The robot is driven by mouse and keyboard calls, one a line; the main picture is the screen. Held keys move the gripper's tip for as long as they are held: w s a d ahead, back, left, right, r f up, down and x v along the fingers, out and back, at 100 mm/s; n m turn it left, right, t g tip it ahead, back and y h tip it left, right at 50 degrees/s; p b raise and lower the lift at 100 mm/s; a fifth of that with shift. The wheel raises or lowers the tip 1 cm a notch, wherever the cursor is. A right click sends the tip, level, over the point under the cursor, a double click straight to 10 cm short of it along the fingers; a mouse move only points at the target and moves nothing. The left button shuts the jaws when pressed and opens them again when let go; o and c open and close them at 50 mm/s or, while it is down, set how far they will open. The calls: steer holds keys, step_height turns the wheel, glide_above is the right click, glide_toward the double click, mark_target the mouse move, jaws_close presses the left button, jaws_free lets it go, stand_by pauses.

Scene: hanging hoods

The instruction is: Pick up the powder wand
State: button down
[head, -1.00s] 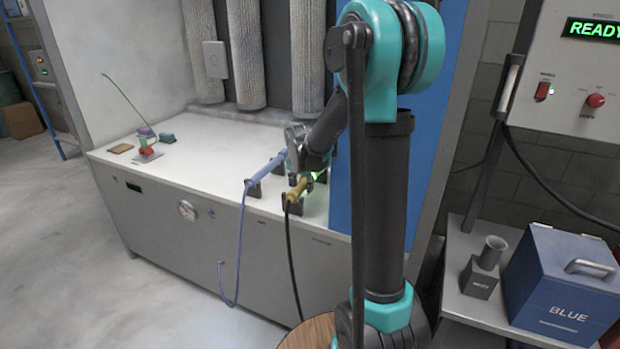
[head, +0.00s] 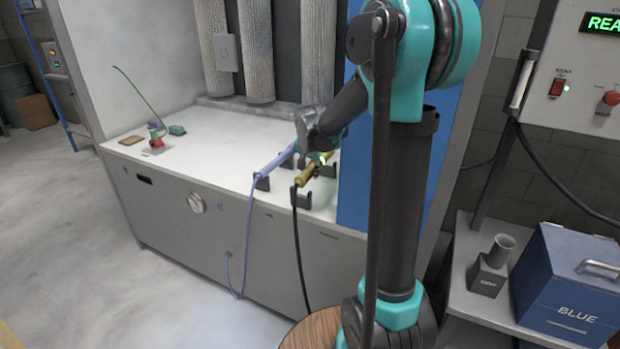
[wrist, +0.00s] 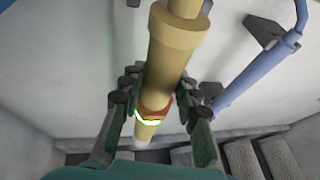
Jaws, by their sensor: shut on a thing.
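A tan wand (head: 306,176) with a black hose is held by my gripper (head: 322,160) above a dark cradle (head: 301,199) on the white bench. In the wrist view the tan wand (wrist: 171,62) runs between my two fingers, and the gripper (wrist: 160,115) is shut around its body near an orange and glowing green band. A lilac-blue wand (head: 277,162) with a blue hose rests in its own cradle just to the left. It also shows on the right of the wrist view (wrist: 250,78). No label tells which one is the powder wand.
The white bench top (head: 215,150) has free room to the left. A small stand with red and purple parts (head: 156,137) sits at its far left. Ribbed filter columns (head: 256,50) hang behind. A blue panel (head: 355,150) stands close on the right.

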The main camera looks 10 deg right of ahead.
step_height(320, 180, up, 21)
steer(key=shift+r, duration=0.15)
stand_by(0.9)
